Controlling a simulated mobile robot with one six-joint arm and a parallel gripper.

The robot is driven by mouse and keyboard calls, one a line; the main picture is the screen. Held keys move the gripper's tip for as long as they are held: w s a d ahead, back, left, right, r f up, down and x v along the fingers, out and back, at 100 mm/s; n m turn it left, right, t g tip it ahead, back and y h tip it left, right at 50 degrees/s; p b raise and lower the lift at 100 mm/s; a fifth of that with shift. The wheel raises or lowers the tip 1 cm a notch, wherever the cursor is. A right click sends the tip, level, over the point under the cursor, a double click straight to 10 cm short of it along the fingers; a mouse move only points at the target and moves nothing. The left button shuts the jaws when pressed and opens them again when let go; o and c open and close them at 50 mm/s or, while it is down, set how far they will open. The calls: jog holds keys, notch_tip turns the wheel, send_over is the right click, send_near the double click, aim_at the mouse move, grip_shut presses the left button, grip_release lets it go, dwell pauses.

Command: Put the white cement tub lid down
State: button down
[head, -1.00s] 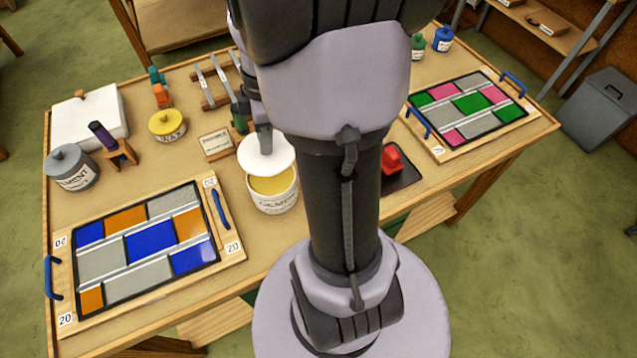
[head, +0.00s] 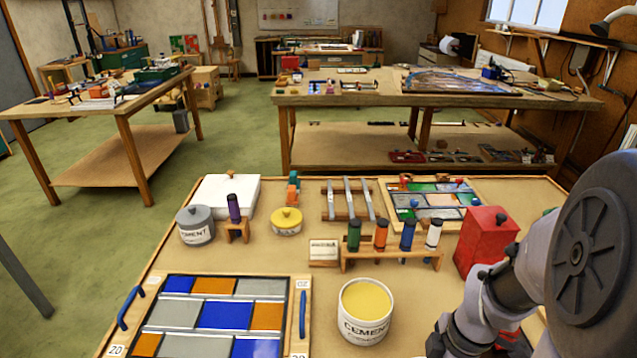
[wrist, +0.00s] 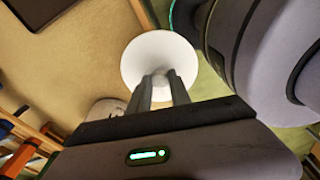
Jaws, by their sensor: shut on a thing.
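My gripper (wrist: 161,92) shows in the wrist view, its fingers shut on the white cement tub lid (wrist: 158,54). The lid is a round white disc, seen face-on past the fingertips. Behind it are the tabletop on the left and green floor on the right, so it is near the table's edge; I cannot tell its height. In the head view the white cement tub (head: 365,328) stands uncovered on the table, with yellow contents showing. The gripper and lid are out of the head view; my arm fills its lower right.
The table (wrist: 85,60) has bare tabletop left of the lid in the wrist view, with a dark flat thing (wrist: 38,10) in the corner. In the head view, a rack of tubes (head: 390,257), a red canister (head: 486,243) and a glass panel (head: 222,315) surround the tub.

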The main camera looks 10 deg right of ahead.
jog(key=w+d, duration=0.1)
jog(key=w, duration=0.1)
jog(key=w+d+f+b, duration=0.1)
jog(key=w+d, duration=0.1)
jog(key=w+d+f, duration=0.1)
jog(key=w+d, duration=0.1)
jog(key=shift+w+d+b, duration=0.1)
jog(key=shift+d+b, duration=0.05)
jog(key=shift+b, duration=0.25)
notch_tip(320, 180, down, 3)
jog(key=shift+f+b, duration=0.2)
jog(key=shift+b, duration=0.95)
jog(key=shift+r, duration=0.2)
jog(key=shift+f, duration=0.15)
jog(key=c, duration=1.2)
grip_release()
